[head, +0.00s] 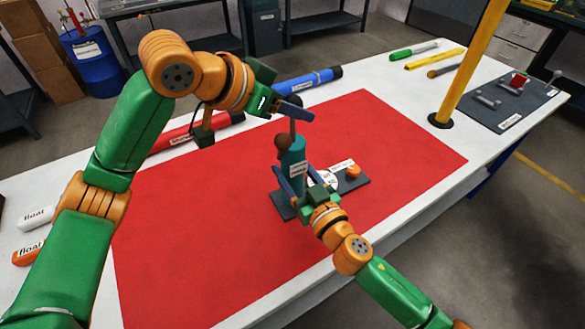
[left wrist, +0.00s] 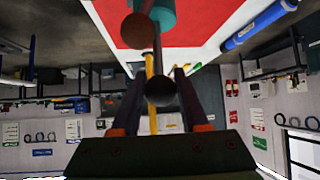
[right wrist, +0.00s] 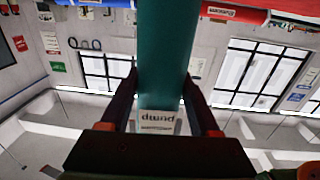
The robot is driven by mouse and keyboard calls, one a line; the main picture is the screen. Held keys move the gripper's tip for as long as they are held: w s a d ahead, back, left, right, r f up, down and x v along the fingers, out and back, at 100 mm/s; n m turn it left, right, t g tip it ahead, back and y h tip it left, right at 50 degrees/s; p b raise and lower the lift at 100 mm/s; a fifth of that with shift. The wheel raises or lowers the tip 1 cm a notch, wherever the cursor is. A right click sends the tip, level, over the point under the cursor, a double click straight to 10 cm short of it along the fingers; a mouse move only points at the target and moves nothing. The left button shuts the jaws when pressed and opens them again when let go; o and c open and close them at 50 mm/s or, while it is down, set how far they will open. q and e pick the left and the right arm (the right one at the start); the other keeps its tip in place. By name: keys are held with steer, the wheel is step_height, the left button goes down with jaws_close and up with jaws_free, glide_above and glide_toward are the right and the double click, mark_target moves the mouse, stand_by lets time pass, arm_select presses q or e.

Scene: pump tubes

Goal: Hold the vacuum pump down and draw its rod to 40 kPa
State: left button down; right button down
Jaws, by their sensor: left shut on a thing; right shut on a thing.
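The vacuum pump has a teal barrel (head: 292,158) standing upright on a dark base plate (head: 283,206) on the red mat. Its grey rod (head: 292,127) sticks up from the barrel's top. My left gripper (head: 292,108) is shut on the rod's upper end; the left wrist view shows a dark round end (left wrist: 190,97) between its fingers. My right gripper (head: 297,184) is shut around the lower barrel, which fills the middle of the right wrist view (right wrist: 166,50). A white gauge (head: 329,178) is partly hidden by my right gripper; its reading is too small to tell.
A brown round part (head: 283,141) is by the barrel's top. An orange knob (head: 353,171) sits on the plate's right part. Blue (head: 307,81) and red (head: 196,133) tubes lie behind. A yellow post (head: 470,65) stands right. The red mat (head: 200,250) is clear at front left.

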arm_select(q)
steer(key=shift+c, duration=1.2)
jaws_free()
arm_select(e)
steer(key=shift+c, duration=0.2)
jaws_free()
arm_select(q)
steer(key=v, duration=0.8)
